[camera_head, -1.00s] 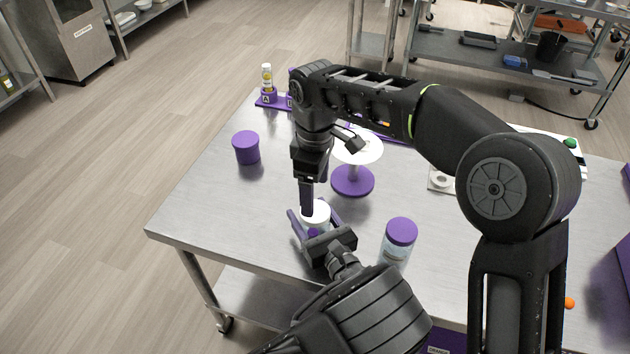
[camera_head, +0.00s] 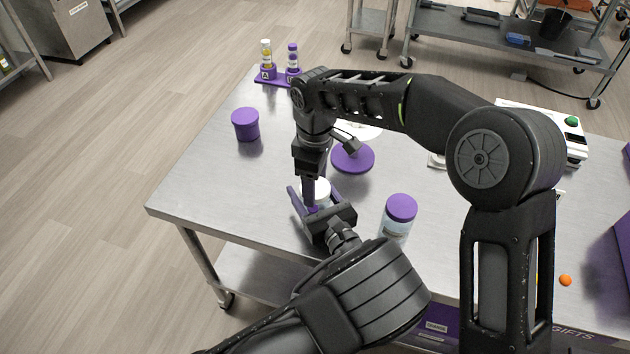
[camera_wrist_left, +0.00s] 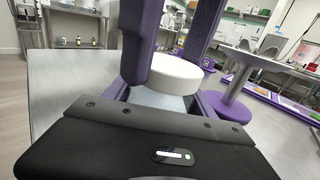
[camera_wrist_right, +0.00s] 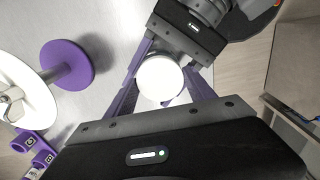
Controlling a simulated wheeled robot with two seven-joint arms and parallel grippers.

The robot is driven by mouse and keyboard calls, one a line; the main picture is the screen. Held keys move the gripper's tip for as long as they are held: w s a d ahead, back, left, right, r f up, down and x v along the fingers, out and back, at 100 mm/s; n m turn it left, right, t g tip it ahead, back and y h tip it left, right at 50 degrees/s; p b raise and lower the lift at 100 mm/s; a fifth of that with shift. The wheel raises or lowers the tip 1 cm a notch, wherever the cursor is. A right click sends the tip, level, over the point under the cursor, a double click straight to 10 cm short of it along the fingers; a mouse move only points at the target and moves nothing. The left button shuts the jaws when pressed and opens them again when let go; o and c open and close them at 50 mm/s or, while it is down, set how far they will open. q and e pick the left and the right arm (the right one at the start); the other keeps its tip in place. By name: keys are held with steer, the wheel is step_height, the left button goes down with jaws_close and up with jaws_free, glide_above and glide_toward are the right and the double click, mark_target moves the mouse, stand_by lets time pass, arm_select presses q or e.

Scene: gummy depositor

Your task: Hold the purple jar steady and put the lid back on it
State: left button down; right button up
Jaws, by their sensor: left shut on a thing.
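A small jar (camera_wrist_left: 165,99) with a pale body stands between the fingers of my left gripper (camera_head: 313,202), which is shut on it. A round white lid (camera_wrist_left: 165,75) sits on top of the jar. It also shows as a white disc in the right wrist view (camera_wrist_right: 160,80). My right gripper (camera_head: 311,190) points down from above, with its purple fingers on either side of the lid. I cannot tell whether they press on the lid, or whether the lid is fully seated. The fingers hide most of the jar in the head view.
A jar with a purple lid (camera_head: 401,207) stands close on the right. A purple tub (camera_head: 245,125) stands at the left. A stand with a purple base (camera_head: 352,158) is just behind my grippers. A rack with bottles (camera_head: 268,79) is at the far edge.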

steer(key=c, duration=1)
steer(key=m, duration=0.4)
steer(key=shift+m, duration=0.4)
steer(key=shift+c, duration=0.2)
steer(key=o, duration=1.6)
steer(key=shift+o, duration=0.2)
steer(key=shift+r, duration=0.1)
step_height(320, 180, up, 12)
arm_select(q)
steer(key=shift+c, duration=1.1)
jaws_free()
